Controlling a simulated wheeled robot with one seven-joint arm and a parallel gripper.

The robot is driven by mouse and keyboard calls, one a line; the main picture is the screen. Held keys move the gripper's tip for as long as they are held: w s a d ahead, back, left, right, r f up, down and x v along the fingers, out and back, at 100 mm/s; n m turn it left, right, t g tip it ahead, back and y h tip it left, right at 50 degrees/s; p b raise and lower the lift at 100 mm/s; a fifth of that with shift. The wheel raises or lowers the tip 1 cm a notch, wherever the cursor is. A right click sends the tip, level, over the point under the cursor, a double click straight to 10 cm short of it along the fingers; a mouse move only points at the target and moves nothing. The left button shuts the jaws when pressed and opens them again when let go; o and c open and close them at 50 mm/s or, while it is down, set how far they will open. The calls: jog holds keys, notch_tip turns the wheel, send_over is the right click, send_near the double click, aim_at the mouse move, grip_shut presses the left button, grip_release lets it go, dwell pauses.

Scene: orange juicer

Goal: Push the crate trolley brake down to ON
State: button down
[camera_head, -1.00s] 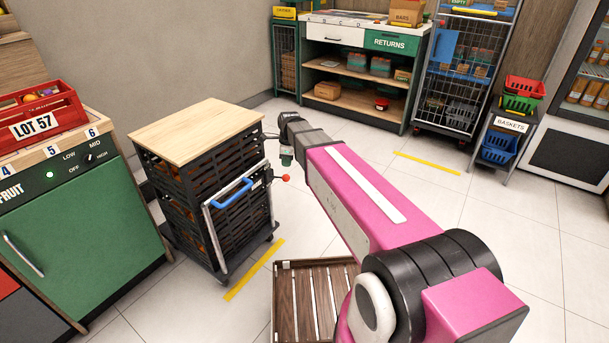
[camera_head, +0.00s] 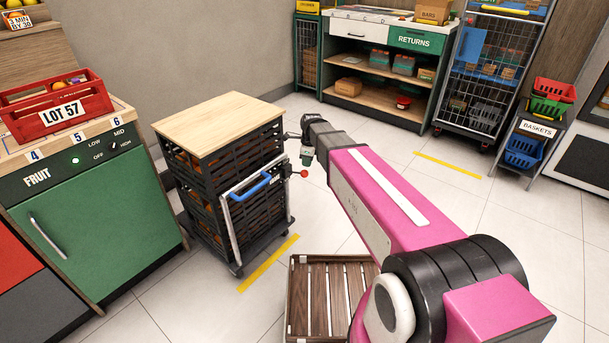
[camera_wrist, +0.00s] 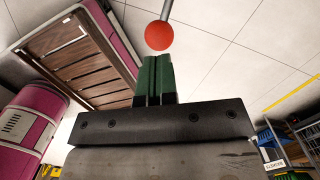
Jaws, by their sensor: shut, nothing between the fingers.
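The crate trolley (camera_head: 225,185) stands left of centre, with dark slatted crates, a wooden top and a silver frame with a blue handle (camera_head: 250,187). The brake lever ends in a red ball (camera_head: 304,173) that sticks out from the trolley's right side. The red ball also shows in the wrist view (camera_wrist: 158,36), on a thin grey rod, just beyond my fingertips. My gripper (camera_head: 306,158) is close above the red ball, and its green fingers (camera_wrist: 154,75) are shut with nothing between them. I cannot tell whether the fingers touch the ball.
A slatted wooden pallet (camera_head: 330,295) lies on the floor below my arm. A green fruit cabinet (camera_head: 95,215) with a red crate (camera_head: 55,105) stands left of the trolley. Returns shelving (camera_head: 375,70) and a basket stand (camera_head: 535,130) are at the back. Open floor lies right of my arm.

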aim_at(306, 176)
jog(key=shift+a+f, duration=0.15)
jog(key=shift+f, duration=0.85)
jog(key=shift+a+f, duration=0.1)
jog(key=shift+f, duration=2.95)
jog(key=shift+d+r, duration=0.1)
jog(key=d, duration=0.2)
jog(key=r, duration=0.1)
jog(key=shift+s+d, duration=0.25)
jog(key=shift+d, duration=0.15)
jog(key=shift+r, duration=0.1)
